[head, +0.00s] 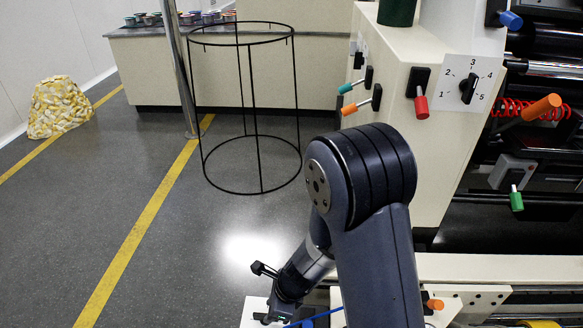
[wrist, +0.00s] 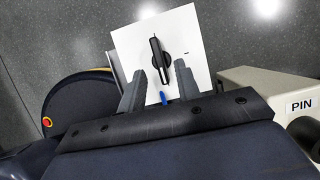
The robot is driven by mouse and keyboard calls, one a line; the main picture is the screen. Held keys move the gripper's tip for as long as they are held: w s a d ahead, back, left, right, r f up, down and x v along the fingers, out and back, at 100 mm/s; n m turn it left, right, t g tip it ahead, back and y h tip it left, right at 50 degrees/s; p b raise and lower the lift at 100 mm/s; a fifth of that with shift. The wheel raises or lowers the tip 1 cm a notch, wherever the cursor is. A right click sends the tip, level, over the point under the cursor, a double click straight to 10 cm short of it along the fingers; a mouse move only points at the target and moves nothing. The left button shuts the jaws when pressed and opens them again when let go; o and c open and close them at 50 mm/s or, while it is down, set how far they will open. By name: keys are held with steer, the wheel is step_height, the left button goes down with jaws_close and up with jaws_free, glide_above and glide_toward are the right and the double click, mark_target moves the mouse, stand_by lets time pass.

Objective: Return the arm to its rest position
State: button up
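My arm (head: 375,230) reaches down from the lower middle of the head view, bent at a large joint. My gripper (head: 270,318) is low in that view, near a white plate (head: 250,312), and its fingertips are hard to make out there. In the wrist view my gripper (wrist: 160,68) shows two dark fingers standing apart with nothing held between them. Beyond the fingertips is the white plate (wrist: 200,50) with a black rotary knob (wrist: 161,58). Gaps show on both sides of the knob's handle. A small blue piece (wrist: 165,98) shows between the fingers.
A cream machine (head: 420,130) with levers and a numbered dial (head: 468,89) stands right of my arm. A black wire frame (head: 257,165) stands on the floor ahead. A box marked PIN (wrist: 270,95) is right of the gripper. Open floor (head: 90,200) lies left.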

mark_target(265, 314)
steer(key=b+x, duration=0.1)
steer(key=x, duration=0.2)
steer(key=shift+f+b, duration=0.3)
steer(key=shift+f, duration=0.1)
steer(key=shift+w+a+r+n+p, duration=0.1)
steer(key=shift+r+n+p, duration=0.15)
steer(key=shift+p, duration=0.2)
steer(key=shift+n+g+p, duration=0.45)
steer(key=shift+n+g, duration=0.05)
steer(key=shift+n, duration=0.55)
steer(key=n+g+p, duration=0.1)
steer(key=n, duration=0.2)
steer(key=shift+w, duration=0.1)
steer(key=shift+f+n+g+h, duration=0.15)
steer(key=shift+n+g+h, duration=0.4)
steer(key=shift+n, duration=1.05)
